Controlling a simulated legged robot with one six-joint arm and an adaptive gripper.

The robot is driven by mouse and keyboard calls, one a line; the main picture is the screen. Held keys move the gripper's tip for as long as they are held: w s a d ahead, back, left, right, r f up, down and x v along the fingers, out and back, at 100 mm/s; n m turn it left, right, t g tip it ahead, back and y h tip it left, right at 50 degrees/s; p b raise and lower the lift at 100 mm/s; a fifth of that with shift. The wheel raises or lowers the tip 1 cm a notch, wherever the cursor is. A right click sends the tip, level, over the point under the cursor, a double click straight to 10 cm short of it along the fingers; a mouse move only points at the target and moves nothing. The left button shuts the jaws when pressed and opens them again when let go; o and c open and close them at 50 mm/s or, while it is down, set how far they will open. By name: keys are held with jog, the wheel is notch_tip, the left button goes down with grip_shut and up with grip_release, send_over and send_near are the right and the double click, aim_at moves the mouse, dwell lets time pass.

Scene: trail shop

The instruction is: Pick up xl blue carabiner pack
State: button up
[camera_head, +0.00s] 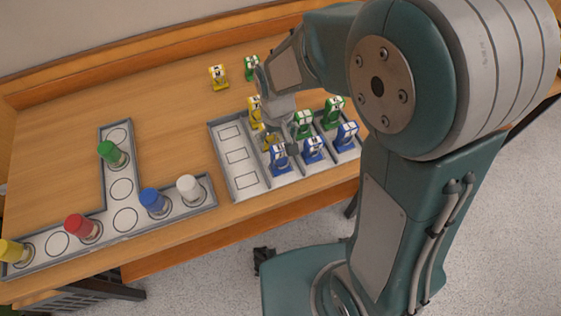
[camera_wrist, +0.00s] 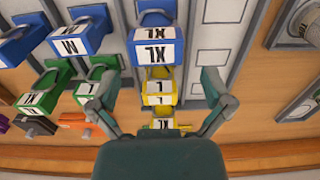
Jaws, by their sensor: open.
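The XL blue carabiner pack (camera_wrist: 155,38) stands at the top middle of the wrist view, its white label reading XL. In the head view, the blue pack (camera_head: 279,160) at the left of the front row appears to be the same one. My gripper (camera_wrist: 158,82) is open, its fingers spread left and right, with the blue pack just beyond the fingertips. Yellow packs (camera_wrist: 160,92) show between the fingers. In the head view my gripper (camera_head: 281,138) is above the tray, close to the blue pack, and partly hides the packs behind it. Contact cannot be told.
Blue packs (camera_head: 313,150) and green packs (camera_head: 303,123) stand close by to the right. The grey tray (camera_head: 218,150) has empty label slots at left. A yellow pack (camera_head: 218,77) stands at the back. A second tray (camera_head: 110,222) holds coloured jars at left.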

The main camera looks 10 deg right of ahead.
aim_at(280, 158)
jog(key=f, duration=0.5)
jog(key=shift+s+d, duration=0.25)
jog(key=shift+s, duration=0.1)
jog(key=c, duration=1.3)
